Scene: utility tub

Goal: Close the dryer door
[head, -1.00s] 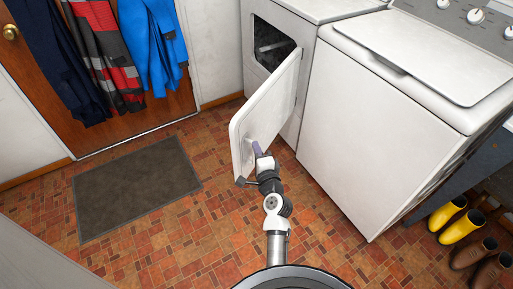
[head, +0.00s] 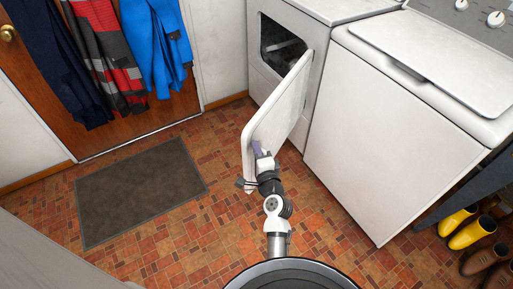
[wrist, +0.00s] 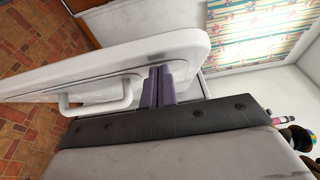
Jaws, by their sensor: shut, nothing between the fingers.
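The white dryer door (head: 278,112) stands open, swung out from the dryer (head: 328,72) on a hinge at its right side. The dark dryer opening (head: 283,42) shows behind it. My gripper (head: 260,150) is at the outer left edge of the door, on the face turned away from the opening or very near it; I cannot tell whether it touches. In the wrist view the purple fingers (wrist: 157,87) are together and empty, close beside the door panel (wrist: 120,62). A white handle (wrist: 98,100) on the door shows left of the fingers, not held.
A white washer (head: 390,130) stands right of the dryer. A grey mat (head: 140,190) lies on the tiled floor at left. Coats (head: 110,50) hang on a wooden door. Yellow boots (head: 465,229) stand at the lower right.

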